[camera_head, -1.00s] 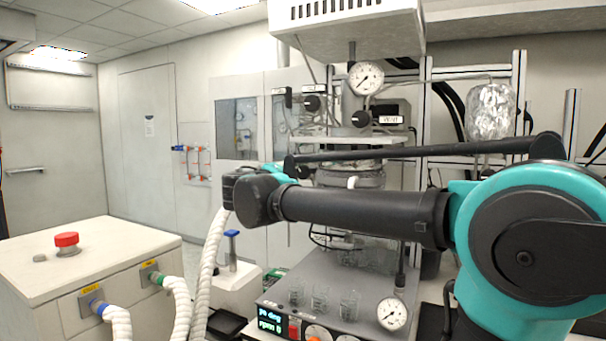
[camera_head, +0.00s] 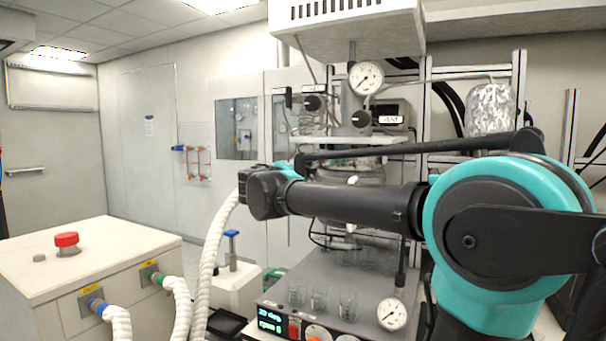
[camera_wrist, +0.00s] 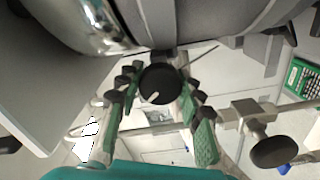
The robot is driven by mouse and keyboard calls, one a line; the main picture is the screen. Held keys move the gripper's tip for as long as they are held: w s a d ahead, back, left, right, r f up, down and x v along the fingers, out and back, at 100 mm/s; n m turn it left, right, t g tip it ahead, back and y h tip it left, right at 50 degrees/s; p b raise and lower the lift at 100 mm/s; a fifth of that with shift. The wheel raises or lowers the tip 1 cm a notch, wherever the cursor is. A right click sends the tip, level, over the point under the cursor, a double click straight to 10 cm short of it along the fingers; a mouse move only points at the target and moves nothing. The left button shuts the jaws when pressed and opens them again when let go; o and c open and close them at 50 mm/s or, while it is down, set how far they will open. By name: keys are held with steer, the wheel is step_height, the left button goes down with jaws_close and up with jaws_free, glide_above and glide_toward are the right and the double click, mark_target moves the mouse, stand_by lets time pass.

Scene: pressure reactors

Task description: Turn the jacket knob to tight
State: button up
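A round black knob (camera_wrist: 158,84) with a white pointer mark shows in the wrist view, just below a rounded metal vessel (camera_wrist: 95,20). I take it to be the jacket knob; no label is readable. My gripper (camera_wrist: 157,92) has its green-padded fingers apart, one on the left and one on the right of the knob. Contact between fingers and knob cannot be made out. In the head view my arm crosses in front of the reactor (camera_head: 350,172), and the fingers are hidden there.
A second black clamp knob (camera_wrist: 272,151) on a rod is at the lower right of the wrist view. The head view shows a pressure gauge (camera_head: 366,77), a grey stirrer plate (camera_head: 345,275) with glass beakers, and a white cabinet (camera_head: 90,262) with hoses at the left.

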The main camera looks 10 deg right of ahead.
steer(key=c, duration=0.4)
steer(key=shift+o, duration=0.2)
steer(key=shift+m, duration=0.8)
steer(key=o, duration=1.2)
steer(key=shift+c, duration=0.2)
